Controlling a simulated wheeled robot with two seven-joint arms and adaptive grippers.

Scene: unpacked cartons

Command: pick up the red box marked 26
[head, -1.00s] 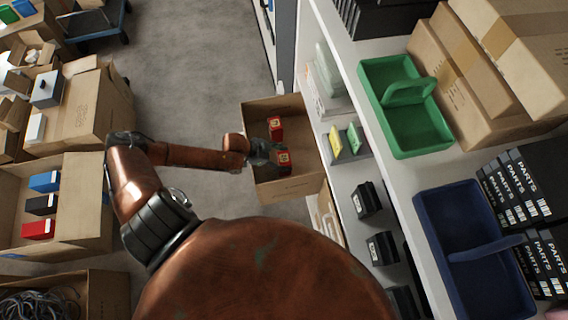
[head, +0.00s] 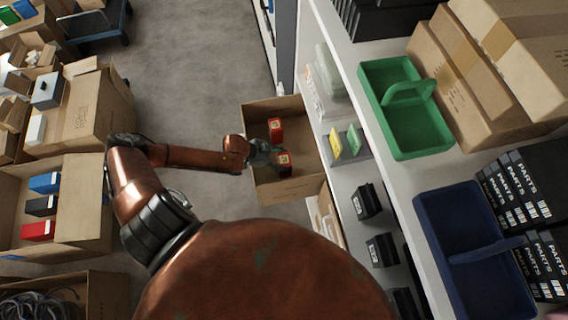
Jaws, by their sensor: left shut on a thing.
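Two red boxes with small pale labels are in an open brown carton (head: 290,188) beside the shelf. One red box (head: 275,129) stands toward the back of the carton. The other red box (head: 284,160) is nearer the front, at my left gripper (head: 270,156). The labels are too small to read, so I cannot tell which is marked 26. My left gripper reaches in over the carton's left wall and is shut on the nearer red box. The fingers are small and partly hidden. My right gripper is not in view.
A shelf on the right holds a green tote (head: 408,139), a blue tote (head: 470,283), cartons and black PARTS boxes. Open cartons on the left hold blue, black and red boxes (head: 38,230). Grey floor (head: 200,70) lies free between them.

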